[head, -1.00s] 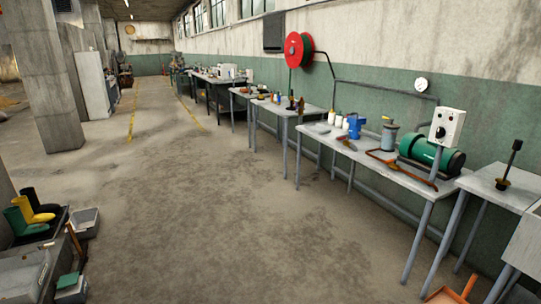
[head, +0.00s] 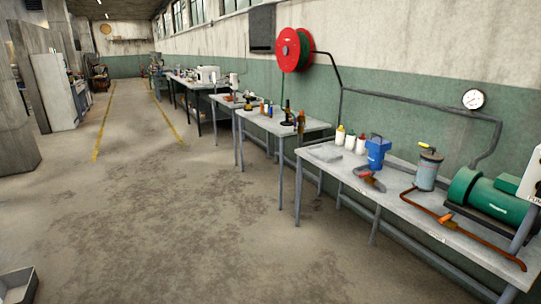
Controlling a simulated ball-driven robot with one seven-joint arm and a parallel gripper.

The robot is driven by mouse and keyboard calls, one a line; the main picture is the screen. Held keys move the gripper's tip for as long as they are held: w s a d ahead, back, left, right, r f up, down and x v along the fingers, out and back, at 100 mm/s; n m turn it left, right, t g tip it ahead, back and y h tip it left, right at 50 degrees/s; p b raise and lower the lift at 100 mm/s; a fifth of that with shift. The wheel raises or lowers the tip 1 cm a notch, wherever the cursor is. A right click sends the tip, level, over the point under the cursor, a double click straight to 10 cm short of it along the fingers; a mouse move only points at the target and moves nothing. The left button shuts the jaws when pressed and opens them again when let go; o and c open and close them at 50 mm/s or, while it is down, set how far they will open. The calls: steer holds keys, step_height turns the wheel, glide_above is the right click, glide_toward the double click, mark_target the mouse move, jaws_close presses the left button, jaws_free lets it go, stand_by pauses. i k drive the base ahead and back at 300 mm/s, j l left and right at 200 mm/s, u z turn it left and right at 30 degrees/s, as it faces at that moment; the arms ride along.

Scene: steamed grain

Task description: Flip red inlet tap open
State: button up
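An orange-red pipe (head: 484,240) runs along the front of the near grey bench on the right. A small orange-red piece (head: 447,218) sits on this pipe; it may be the red inlet tap, but it is too small to tell its handle position. The green pump (head: 490,195) stands behind the pipe at the right. A grey canister with a yellow top (head: 427,170) stands left of the pump. My gripper is not in view.
The near bench (head: 400,205) also holds a blue container (head: 376,152) and several bottles. A pressure gauge (head: 473,99) and a red hose reel (head: 294,50) are on the wall. A grey tray (head: 17,285) lies at lower left. The floor left of the benches is clear.

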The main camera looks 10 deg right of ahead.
mark_target(372, 172)
steer(key=i+j+z, duration=0.1)
steer(key=i+z, duration=0.15)
steer(key=i, duration=0.25)
steer(key=i+j+z, duration=0.25)
steer(key=i, duration=0.2)
steer(key=i+j+z, duration=0.25)
steer(key=i, duration=0.2)
steer(key=i+j+u, duration=0.1)
steer(key=i, duration=0.3)
steer(key=i+j, duration=0.2)
steer(key=i, duration=0.25)
steer(key=i+j+u, duration=0.15)
steer(key=i, duration=0.25)
